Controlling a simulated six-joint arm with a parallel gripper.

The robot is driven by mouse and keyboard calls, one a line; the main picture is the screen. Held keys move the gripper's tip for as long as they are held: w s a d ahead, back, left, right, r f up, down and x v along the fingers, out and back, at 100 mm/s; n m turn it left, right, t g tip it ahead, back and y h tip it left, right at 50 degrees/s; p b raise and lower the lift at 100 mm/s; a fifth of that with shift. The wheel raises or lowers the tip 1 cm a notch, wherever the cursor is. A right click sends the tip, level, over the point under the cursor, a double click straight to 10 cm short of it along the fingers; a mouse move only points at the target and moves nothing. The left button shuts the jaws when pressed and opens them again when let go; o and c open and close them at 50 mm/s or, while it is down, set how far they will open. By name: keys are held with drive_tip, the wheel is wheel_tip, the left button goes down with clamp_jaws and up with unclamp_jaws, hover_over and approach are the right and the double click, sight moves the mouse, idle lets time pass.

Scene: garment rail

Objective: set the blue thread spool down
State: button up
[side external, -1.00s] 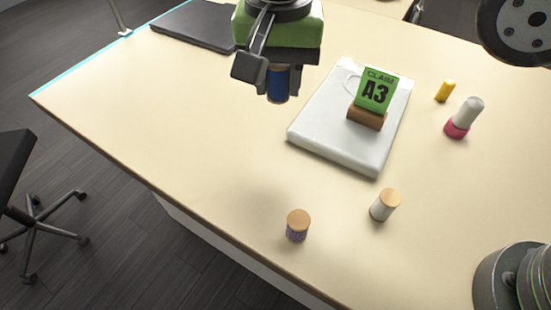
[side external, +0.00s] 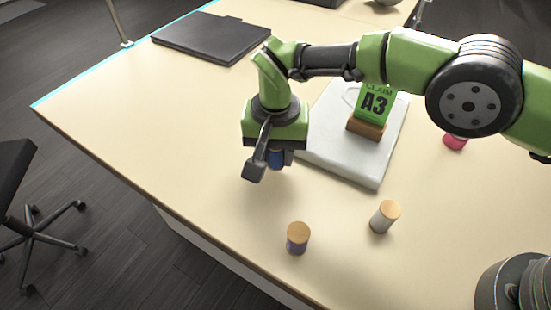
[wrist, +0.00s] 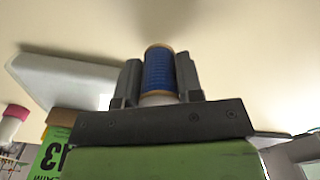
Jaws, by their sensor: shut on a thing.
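The blue thread spool (wrist: 159,70) is upright between the two fingers of my gripper (wrist: 158,80) in the wrist view. In the side view my gripper (side external: 270,158) is over the table, left of the white folded garment, and the spool (side external: 276,158) shows only partly behind a finger. The gripper is shut on the spool. The gap between the spool's lower end and the table is hard to judge, as the gripper hides part of it.
A white folded garment (side external: 340,155) carries a green A3 claim card (side external: 374,104) in a wooden block (side external: 366,126). A purple spool (side external: 298,240) and a white spool (side external: 384,217) stand nearer the front. A dark laptop (side external: 212,38) lies at the back. The left tabletop (side external: 150,130) is clear.

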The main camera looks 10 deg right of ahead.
drive_tip(key=shift+f, duration=1.3)
drive_tip(key=shift+f, duration=0.15)
drive_tip(key=o, duration=0.9)
wheel_tip(320, 180, up, 12)
drive_tip(key=shift+r, duration=0.2)
